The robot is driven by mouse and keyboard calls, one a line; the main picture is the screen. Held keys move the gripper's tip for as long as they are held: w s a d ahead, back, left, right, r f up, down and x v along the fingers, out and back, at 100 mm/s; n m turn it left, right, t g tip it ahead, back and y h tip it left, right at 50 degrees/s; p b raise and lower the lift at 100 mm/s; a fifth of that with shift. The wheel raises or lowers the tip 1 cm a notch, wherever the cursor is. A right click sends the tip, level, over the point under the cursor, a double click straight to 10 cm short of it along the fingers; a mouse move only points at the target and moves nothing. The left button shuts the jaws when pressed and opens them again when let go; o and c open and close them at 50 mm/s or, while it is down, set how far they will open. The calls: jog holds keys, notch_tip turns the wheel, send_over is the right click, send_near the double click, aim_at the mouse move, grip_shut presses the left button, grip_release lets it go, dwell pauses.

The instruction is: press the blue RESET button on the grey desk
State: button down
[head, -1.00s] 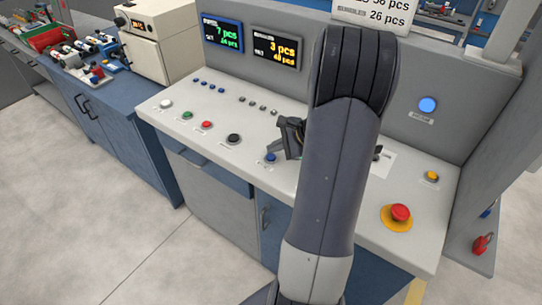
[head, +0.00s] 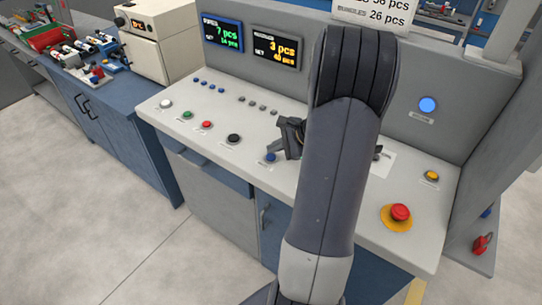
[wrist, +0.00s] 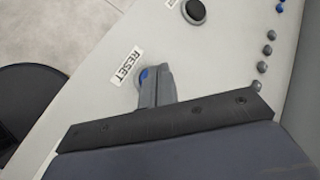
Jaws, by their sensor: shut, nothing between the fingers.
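The blue RESET button (head: 270,157) is a small round button near the front edge of the grey desk (head: 225,165). In the wrist view, only a blue sliver of the button (wrist: 144,74) shows at the fingertips, beside the RESET label (wrist: 126,66). My gripper (head: 278,150) is shut and empty, its fingertips at the button. The closed fingers (wrist: 154,74) cover most of the button in the wrist view. I cannot tell whether they touch it or how far it is pressed.
A black button (head: 233,138), a red button (head: 206,125), a green button (head: 187,114) and a white button (head: 166,103) line the desk to the left. A red emergency stop (head: 400,212) and a yellow button (head: 432,175) are at the right. Displays (head: 278,52) stand behind.

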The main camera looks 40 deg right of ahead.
aim_at(275, 157)
jog(key=shift+f+b, duration=0.4)
jog(key=shift+f+b, duration=0.4)
dwell(0.4)
dwell(0.4)
jog(key=shift+r+p, duration=0.6)
jog(key=shift+r, duration=0.2)
jog(key=shift+r+p, duration=1.8)
jog(key=shift+r, duration=0.75)
